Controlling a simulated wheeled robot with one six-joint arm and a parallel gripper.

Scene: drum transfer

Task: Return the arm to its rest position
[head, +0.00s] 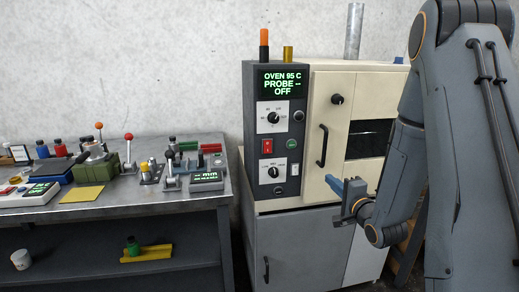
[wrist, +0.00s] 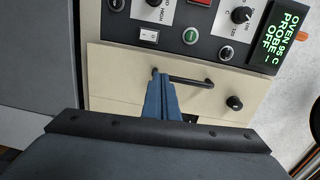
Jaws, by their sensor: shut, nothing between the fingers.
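My gripper (head: 333,184) is in front of the oven door in the head view, its blue fingers pointing left, below the door handle (head: 322,146). My arm rises from it on the right side of the picture. In the wrist view my gripper (wrist: 156,76) has its blue fingers together with nothing between them. The fingertips overlap the dark door handle (wrist: 190,81) there; contact cannot be told. The cream oven (head: 331,97) has its door shut, and its display (head: 282,82) reads OVEN 95 C, PROBE --, OFF.
A grey workbench (head: 130,196) at the left holds several small devices, levers and a yellow plate (head: 82,194). Its lower shelf carries a white cup (head: 20,259) and a yellow holder (head: 147,254). A grey cabinet (head: 300,250) stands under the oven. A narrow gap separates bench and cabinet.

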